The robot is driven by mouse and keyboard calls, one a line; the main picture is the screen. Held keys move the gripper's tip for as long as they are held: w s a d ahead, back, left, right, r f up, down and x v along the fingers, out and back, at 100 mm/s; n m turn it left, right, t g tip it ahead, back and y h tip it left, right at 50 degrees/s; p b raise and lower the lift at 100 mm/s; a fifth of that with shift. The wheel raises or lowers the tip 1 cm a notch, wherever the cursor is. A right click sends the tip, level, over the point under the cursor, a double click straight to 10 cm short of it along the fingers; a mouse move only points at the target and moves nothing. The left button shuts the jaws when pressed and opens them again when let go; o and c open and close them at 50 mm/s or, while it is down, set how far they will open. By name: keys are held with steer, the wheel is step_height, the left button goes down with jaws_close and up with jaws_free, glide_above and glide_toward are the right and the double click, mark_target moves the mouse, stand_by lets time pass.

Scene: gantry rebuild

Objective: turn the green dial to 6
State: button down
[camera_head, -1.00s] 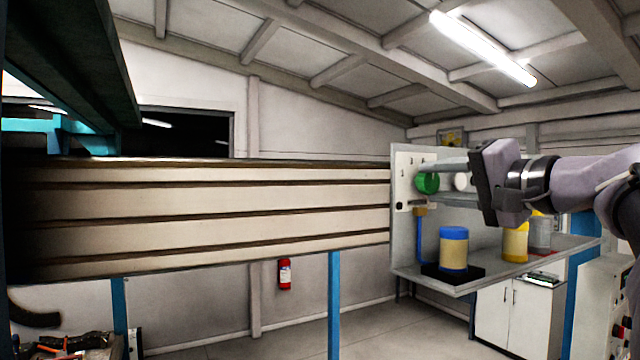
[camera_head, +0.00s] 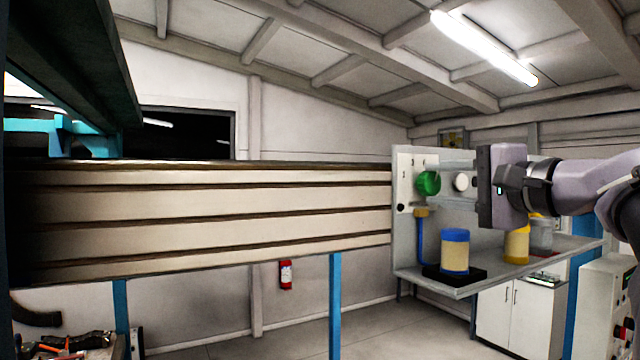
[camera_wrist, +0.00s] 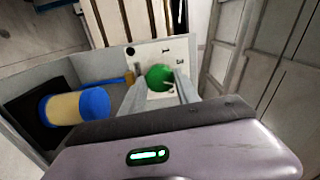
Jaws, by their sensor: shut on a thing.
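The green dial (camera_head: 428,183) is on a pale panel (camera_head: 404,165) with dark marks, at the right in the head view. It also shows in the wrist view (camera_wrist: 159,77), where marks like 1 and 3 are visible near it. My gripper (camera_wrist: 161,84) has one finger on each side of the dial and is shut on it. In the head view my gripper (camera_head: 437,183) reaches to the dial from the right. I cannot read which number the dial points to, and a 6 cannot be made out.
A blue-lidded jar (camera_head: 454,252) stands on a black block on the shelf (camera_head: 480,278) below the panel. A yellow jar (camera_head: 516,245) stands farther right. A slatted beam (camera_head: 220,210) fills the left.

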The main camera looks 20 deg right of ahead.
steer(key=c, duration=0.9)
jaws_free()
steer(key=s+d+b, duration=0.1)
steer(key=s+b, duration=0.3)
steer(key=s, duration=1.3)
steer(key=shift+s+d, duration=0.15)
steer(key=shift+s, duration=0.1)
